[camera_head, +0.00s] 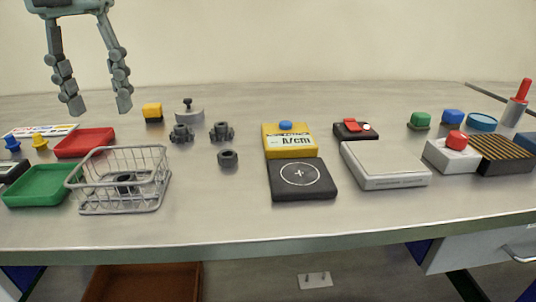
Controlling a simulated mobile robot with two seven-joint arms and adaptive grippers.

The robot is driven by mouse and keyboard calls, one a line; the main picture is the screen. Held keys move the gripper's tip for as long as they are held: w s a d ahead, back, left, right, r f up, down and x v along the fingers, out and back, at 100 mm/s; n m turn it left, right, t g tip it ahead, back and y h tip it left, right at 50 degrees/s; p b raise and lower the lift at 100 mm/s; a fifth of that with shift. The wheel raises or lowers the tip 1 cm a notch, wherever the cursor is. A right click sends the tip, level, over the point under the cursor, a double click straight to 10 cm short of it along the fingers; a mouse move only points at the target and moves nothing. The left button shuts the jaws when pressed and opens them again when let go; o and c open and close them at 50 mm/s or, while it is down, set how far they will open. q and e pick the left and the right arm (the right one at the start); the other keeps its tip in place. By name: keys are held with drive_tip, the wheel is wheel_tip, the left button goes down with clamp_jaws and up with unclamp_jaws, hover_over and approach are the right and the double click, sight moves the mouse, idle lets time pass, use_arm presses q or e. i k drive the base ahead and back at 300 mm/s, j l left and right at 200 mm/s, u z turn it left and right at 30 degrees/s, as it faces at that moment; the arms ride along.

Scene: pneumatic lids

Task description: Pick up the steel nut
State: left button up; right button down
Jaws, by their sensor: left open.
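A small dark hex-shaped piece that looks like the steel nut (228,158) lies on the table, left of the middle. Another dark, nut-like piece (124,187) lies inside the wire basket (156,191), partly behind its wires. I cannot tell for sure which one is the steel nut. My left gripper (100,109) hangs at the upper left with its fingers apart and nothing between them. In the picture it is above and left of both pieces. My right gripper is not in view.
Two dark knobbed pieces (222,132) and a round lidded weight (188,112) stand behind the loose nut. Red (86,143) and green (38,187) trays are at left. A yellow box (290,146) and black pad (302,183) stand right of it. The front centre-left table is clear.

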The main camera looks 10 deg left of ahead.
sight(226, 157)
drive_tip(key=k+j+z, duration=0.1)
drive_tip(key=j+z, duration=0.3)
drive_tip(key=k+j+z, duration=0.1)
drive_tip(key=z, duration=0.3)
drive_tip(key=k+j+z, duration=0.15)
drive_tip(key=j+z, duration=0.25)
drive_tip(key=l, duration=0.05)
